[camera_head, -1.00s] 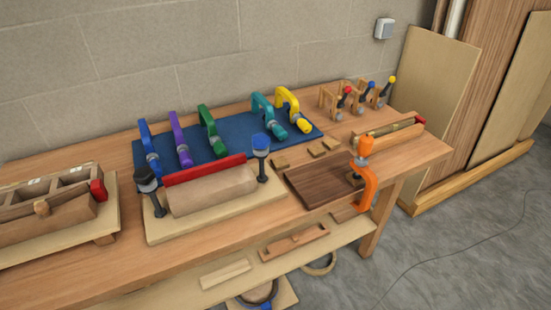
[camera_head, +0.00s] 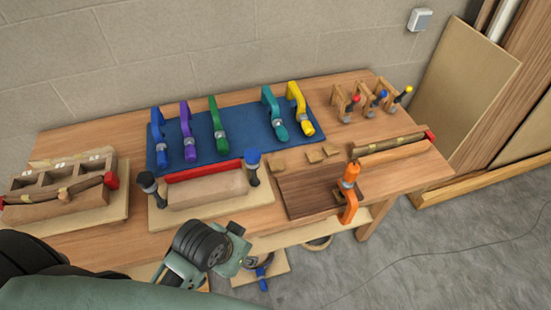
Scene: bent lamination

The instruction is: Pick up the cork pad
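Small tan pads that look like cork lie on the bench right of the blue mat: a left pad (camera_head: 278,164), a middle pad (camera_head: 314,156) and a right pad (camera_head: 330,149). Which one is the task's cork pad I cannot tell. My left gripper (camera_head: 238,250) is at the bottom centre, in front of the bench's front edge and well short of the pads. Nothing shows held in it, and its fingers are too unclear to tell open from shut. My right gripper is not in view.
A dark wood board (camera_head: 308,195) with an orange clamp (camera_head: 349,190) lies in front of the pads. A form with a red strip (camera_head: 203,171) stands left of them. Coloured clamps lie on the blue mat (camera_head: 235,136). Small wooden clamps (camera_head: 345,103) stand behind right.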

